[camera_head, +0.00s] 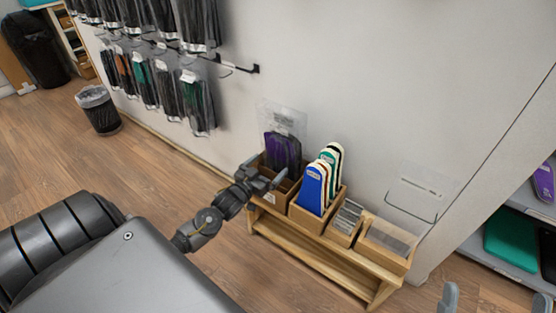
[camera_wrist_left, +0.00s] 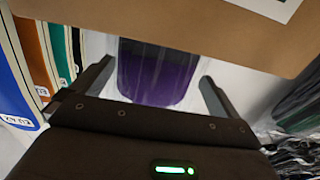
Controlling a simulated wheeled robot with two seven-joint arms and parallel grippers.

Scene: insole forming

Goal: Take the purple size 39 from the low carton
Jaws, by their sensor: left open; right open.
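Purple insoles (camera_head: 283,150) stand upright at the back of a low wooden carton (camera_head: 258,199) on the bench. The size marking cannot be read. My left gripper (camera_head: 268,175) is open and empty, low in front of the purple insoles at the carton. In the left wrist view a purple and dark insole (camera_wrist_left: 158,78) in clear wrap shows between and beyond the open fingers (camera_wrist_left: 156,72). I cannot tell if they touch it. A brown carton panel (camera_wrist_left: 190,38) crosses above it. My right gripper (camera_head: 495,300) is open at the bottom right edge, far from the carton.
Two more boxes (camera_head: 346,222) stand further along the wooden bench (camera_head: 330,262). The wall is close behind, with hanging packs (camera_head: 197,104) above. A bin (camera_head: 100,110) stands at the left.

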